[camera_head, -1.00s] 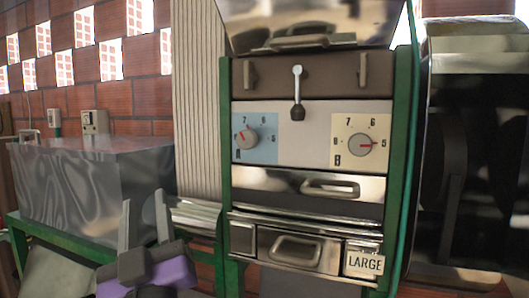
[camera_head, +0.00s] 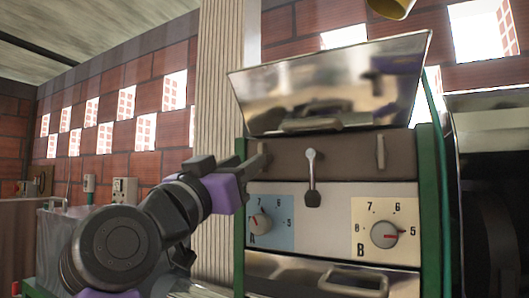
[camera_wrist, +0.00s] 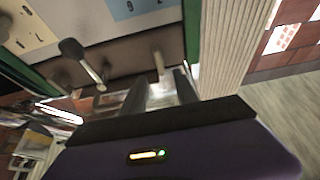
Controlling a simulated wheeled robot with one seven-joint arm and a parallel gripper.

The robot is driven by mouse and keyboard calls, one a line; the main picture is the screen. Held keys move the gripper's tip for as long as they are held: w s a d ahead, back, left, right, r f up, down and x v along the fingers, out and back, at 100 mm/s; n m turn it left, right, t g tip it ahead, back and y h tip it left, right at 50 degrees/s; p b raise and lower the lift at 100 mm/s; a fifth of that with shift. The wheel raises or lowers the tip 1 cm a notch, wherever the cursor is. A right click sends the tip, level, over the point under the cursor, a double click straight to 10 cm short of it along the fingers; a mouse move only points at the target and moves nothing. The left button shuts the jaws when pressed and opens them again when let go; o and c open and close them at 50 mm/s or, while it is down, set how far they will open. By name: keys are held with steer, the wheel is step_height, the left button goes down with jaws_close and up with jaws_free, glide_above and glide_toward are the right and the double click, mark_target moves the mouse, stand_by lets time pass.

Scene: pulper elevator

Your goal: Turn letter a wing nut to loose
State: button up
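The machine's brown upper panel carries two upright wing nuts. The left one, above the blue plate with dial A (camera_head: 262,222), shows in the wrist view as a pale upright tab (camera_wrist: 160,66). In the head view it is partly hidden by my gripper (camera_head: 246,168). In the wrist view my gripper (camera_wrist: 160,88) has its two dark fingers apart, with the tab just beyond and between their tips. I cannot tell whether they touch it. The right wing nut (camera_head: 380,152) stands upright above dial B (camera_head: 385,234).
A lever with a dark knob (camera_head: 312,190) hangs between the wing nuts; it also shows in the wrist view (camera_wrist: 82,60). A shiny hopper lid (camera_head: 330,85) slopes above the panel. A ribbed pale column (camera_head: 218,90) stands close on the left.

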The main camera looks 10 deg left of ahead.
steer(key=p+x, duration=0.2)
steer(key=x, duration=0.5)
steer(key=shift+c, duration=0.3)
steer(key=shift+s+a, duration=0.1)
jaws_close()
